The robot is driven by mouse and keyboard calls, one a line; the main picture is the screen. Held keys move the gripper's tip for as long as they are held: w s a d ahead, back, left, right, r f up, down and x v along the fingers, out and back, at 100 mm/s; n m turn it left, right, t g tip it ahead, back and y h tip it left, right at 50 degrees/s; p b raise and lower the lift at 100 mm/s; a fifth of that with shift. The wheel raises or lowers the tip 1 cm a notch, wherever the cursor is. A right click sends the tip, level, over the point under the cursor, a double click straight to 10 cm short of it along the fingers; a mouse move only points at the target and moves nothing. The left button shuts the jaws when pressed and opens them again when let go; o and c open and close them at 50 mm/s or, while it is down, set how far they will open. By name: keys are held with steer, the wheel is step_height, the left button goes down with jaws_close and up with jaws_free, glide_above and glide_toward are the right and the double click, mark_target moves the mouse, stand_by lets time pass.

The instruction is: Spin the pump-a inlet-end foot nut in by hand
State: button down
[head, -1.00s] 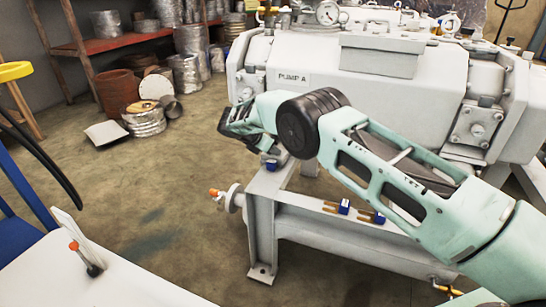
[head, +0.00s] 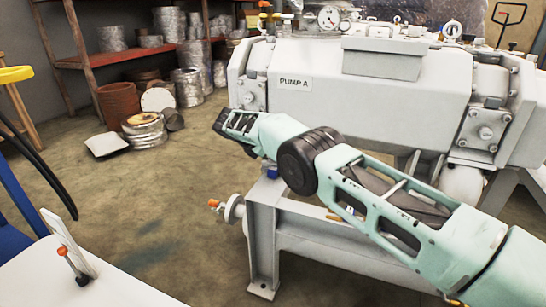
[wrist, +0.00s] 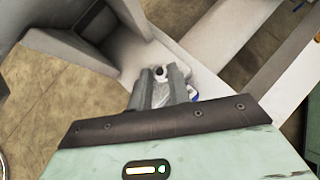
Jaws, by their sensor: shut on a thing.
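Pump A (head: 400,95) is a large pale grey housing on a grey steel frame (head: 265,240), its label facing me. My gripper (head: 222,122) reaches left past the pump's left end in the head view; its fingertips are hard to make out there. In the wrist view my gripper (wrist: 161,82) has its two grey fingers close together on a small bright metal piece with a dark round hole, the foot nut (wrist: 160,71). A pale flat surface lies just beyond the fingertips. Whether the nut sits on its stud I cannot tell.
A blue block (head: 270,171) sits on the frame's top under my arm. A valve with an orange cap (head: 213,203) sticks out left of the frame. A white bench (head: 90,285) is at the lower left. Open floor lies between it and the frame.

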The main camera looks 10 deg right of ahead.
steer(key=shift+w+d+r, duration=0.1)
steer(key=shift+r, duration=0.1)
steer(key=c, duration=1.3)
jaws_free()
steer(key=shift+f, duration=0.1)
step_height(320, 180, up, 10)
steer(key=p, duration=0.4)
